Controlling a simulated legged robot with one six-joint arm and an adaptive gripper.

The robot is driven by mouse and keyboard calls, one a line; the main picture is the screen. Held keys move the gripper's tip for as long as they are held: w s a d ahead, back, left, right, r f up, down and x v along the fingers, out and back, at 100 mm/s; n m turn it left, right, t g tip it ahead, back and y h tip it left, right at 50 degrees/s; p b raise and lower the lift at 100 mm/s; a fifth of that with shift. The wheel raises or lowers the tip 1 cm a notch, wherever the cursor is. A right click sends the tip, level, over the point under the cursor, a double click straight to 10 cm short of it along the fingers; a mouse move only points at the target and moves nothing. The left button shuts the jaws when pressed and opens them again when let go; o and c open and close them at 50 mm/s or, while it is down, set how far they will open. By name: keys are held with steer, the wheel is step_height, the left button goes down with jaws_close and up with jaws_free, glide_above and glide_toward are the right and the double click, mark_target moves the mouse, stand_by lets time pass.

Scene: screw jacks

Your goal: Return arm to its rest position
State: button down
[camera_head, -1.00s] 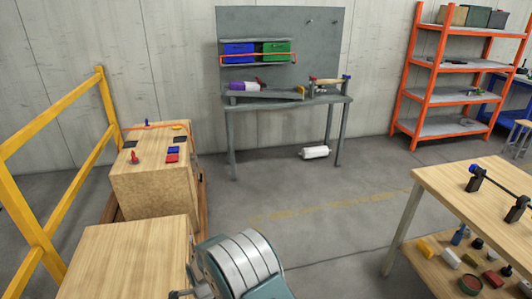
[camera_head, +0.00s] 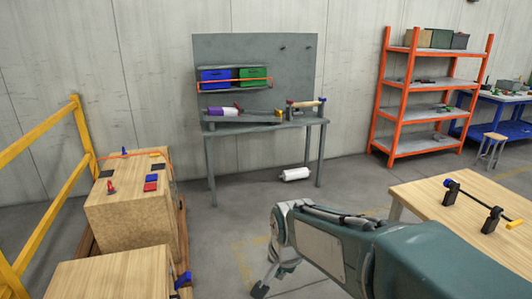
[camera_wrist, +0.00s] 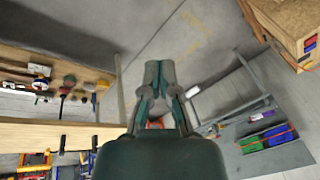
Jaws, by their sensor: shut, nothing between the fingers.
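My arm (camera_head: 345,245) reaches in from the lower right of the head view, bent at a grey joint, with its far end pointing down toward the floor. My gripper (camera_wrist: 160,70) shows in the middle of the wrist view. Its two grey-green fingers are together and hold nothing. In the head view the far end of the arm is partly hidden by its own links, so the fingers are hard to make out there. Floor and, farther off, the grey bench show around the fingers in the wrist view.
A wooden table (camera_head: 430,205) with a bar clamp (camera_head: 480,208) stands close at the right. Wooden boxes (camera_head: 135,220) and a yellow rail (camera_head: 45,225) stand at the left. A grey workbench (camera_head: 265,126) and an orange shelf (camera_head: 425,110) stand behind.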

steer(key=s+d+r+n+t+h, duration=0.1)
steer(key=s+d+r+n, duration=0.2)
steer(key=s+d, duration=0.45)
steer(key=s+d+r+n+t, duration=0.1)
steer(key=s+d+r+n, duration=0.3)
steer(key=s, duration=0.6)
steer(key=w+a+f+m+g+y, duration=0.35)
steer(key=w+a+f, duration=0.4)
steer(key=w, duration=0.35)
steer(key=w+a+f+m+g+y, duration=0.2)
steer(key=w+a+f+m+g, duration=0.15)
steer(key=w+a+f, duration=0.5)
steer(key=w+a+f+m+y, duration=0.1)
steer(key=a+f+m, duration=0.2)
steer(key=f, duration=0.8)
steer(key=w+a+f+m+g+y, duration=0.1)
steer(key=a+f+m+y, duration=0.2)
steer(key=f, duration=0.8)
steer(key=w+a+f+m, duration=0.1)
steer(key=a+f+m, duration=0.25)
steer(key=f, duration=0.85)
steer(key=s+a+f, duration=0.2)
steer(key=a, duration=0.4)
steer(key=s+a+f, duration=0.1)
steer(key=a+f, duration=0.2)
steer(key=a, duration=0.3)
steer(key=shift+s+a+f+n, duration=0.15)
steer(key=shift+s+f+n, duration=0.1)
steer(key=shift+s+n, duration=0.15)
